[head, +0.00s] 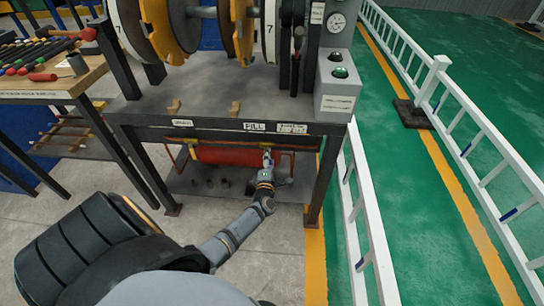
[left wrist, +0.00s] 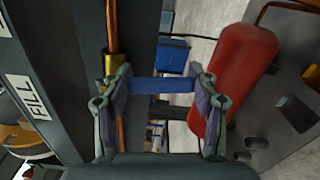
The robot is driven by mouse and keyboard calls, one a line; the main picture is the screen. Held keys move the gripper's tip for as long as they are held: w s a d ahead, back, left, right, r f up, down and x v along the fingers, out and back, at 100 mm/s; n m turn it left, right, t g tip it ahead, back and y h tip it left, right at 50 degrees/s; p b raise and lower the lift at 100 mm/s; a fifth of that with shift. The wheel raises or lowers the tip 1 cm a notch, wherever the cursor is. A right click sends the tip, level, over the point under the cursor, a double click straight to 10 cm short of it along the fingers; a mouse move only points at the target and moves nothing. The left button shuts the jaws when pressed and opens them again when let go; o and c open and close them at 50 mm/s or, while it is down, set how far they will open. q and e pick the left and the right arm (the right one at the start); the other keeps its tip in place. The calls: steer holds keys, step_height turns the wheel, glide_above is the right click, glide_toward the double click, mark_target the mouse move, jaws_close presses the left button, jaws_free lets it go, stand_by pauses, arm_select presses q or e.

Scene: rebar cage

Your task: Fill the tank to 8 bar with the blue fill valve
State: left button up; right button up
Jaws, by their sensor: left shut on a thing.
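The blue fill valve handle (left wrist: 160,86) spans between the two fingers of my left gripper (left wrist: 160,92) in the left wrist view, and the gripper is shut on it. It joins a brass fitting (left wrist: 115,66) on a copper pipe. In the head view my left gripper (head: 267,158) reaches under the front edge of the bench, below the FILL label (head: 254,127), and hides the handle. The red tank (head: 222,156) lies under the bench; it also shows in the left wrist view (left wrist: 238,72). A round gauge (head: 337,22) is on the post; its reading is too small to tell. My right gripper is out of view.
The bench (head: 225,99) carries large yellow and white wheels. A grey box with a green lamp (head: 340,73) stands at its right end. A white railing (head: 435,85) runs along the right. A table with tools (head: 45,80) is at the left.

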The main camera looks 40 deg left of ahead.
arm_select(q)
steer(key=shift+s+a+f+m+p, duration=0.1)
steer(key=shift+s+a+m+p, duration=0.2)
steer(key=shift+m, duration=0.7)
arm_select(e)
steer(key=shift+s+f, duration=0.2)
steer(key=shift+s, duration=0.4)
arm_select(q)
steer(key=shift+a, duration=0.1)
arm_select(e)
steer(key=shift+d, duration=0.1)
arm_select(q)
steer(key=o, duration=1.7)
steer(key=v, duration=1.2)
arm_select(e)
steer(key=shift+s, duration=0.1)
